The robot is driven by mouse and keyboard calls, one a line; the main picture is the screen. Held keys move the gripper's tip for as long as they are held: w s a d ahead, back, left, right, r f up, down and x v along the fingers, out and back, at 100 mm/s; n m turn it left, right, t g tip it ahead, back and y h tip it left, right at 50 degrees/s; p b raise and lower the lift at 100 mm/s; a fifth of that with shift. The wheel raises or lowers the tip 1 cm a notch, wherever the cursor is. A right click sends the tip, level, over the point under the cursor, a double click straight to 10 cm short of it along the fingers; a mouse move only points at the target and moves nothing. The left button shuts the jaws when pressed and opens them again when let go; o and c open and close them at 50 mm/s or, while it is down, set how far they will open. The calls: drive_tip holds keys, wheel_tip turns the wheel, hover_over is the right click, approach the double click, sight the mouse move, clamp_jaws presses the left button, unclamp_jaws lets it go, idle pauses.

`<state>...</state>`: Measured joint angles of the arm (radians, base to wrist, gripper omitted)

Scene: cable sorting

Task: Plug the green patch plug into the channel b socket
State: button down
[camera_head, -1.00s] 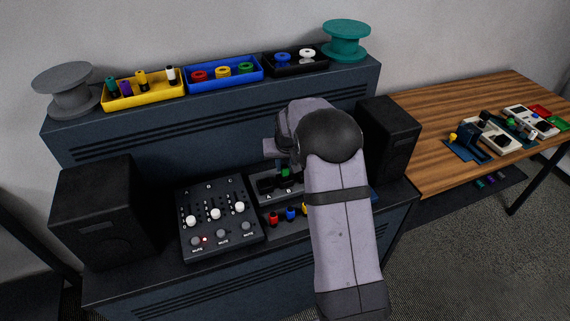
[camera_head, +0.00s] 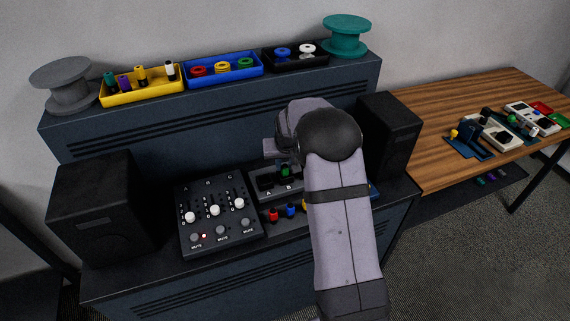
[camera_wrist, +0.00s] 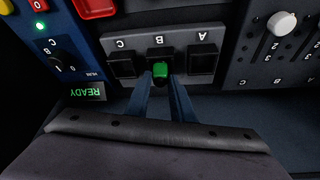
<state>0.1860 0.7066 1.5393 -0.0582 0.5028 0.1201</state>
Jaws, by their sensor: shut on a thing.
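The green patch plug (camera_wrist: 160,70) shows in the wrist view between the fingertips of my gripper (camera_wrist: 163,82), which is shut on it. The plug is in front of the channel B socket (camera_wrist: 159,53) and covers its lower part; I cannot tell how far it is in. The A socket (camera_wrist: 202,58) and C socket (camera_wrist: 122,65) are dark and empty beside it. In the head view the green plug (camera_head: 286,170) shows above the socket panel (camera_head: 265,184), while my arm hides the gripper and the panel's right part.
The mixer (camera_head: 217,215) stands close to the left of the sockets. Red and blue plugs (camera_head: 273,215) sit in front. Speakers (camera_head: 105,210) stand on both sides. The wrist view shows a READY display (camera_wrist: 86,92) and a switch panel (camera_wrist: 58,62) on the left.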

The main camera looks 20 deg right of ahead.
drive_tip(key=shift+f, duration=0.25)
drive_tip(key=c, duration=1)
unclamp_jaws()
drive_tip(key=shift+r, duration=0.1)
drive_tip(key=shift+r+p, duration=2.4)
drive_tip(key=shift+r, duration=1.1)
drive_tip(key=s+a+n+g, duration=0.1)
drive_tip(key=s+a, duration=0.2)
drive_tip(key=s, duration=0.8)
drive_tip(key=s+a+r+n+g, duration=0.1)
drive_tip(key=s+a, duration=0.3)
drive_tip(key=s, duration=0.8)
drive_tip(key=s+a+n+g+y, duration=0.1)
drive_tip(key=s+a, duration=0.3)
drive_tip(key=s, duration=0.7)
drive_tip(key=shift+s+a+r+g, duration=0.15)
drive_tip(key=shift+s+g, duration=0.05)
drive_tip(key=shift+g, duration=0.5)
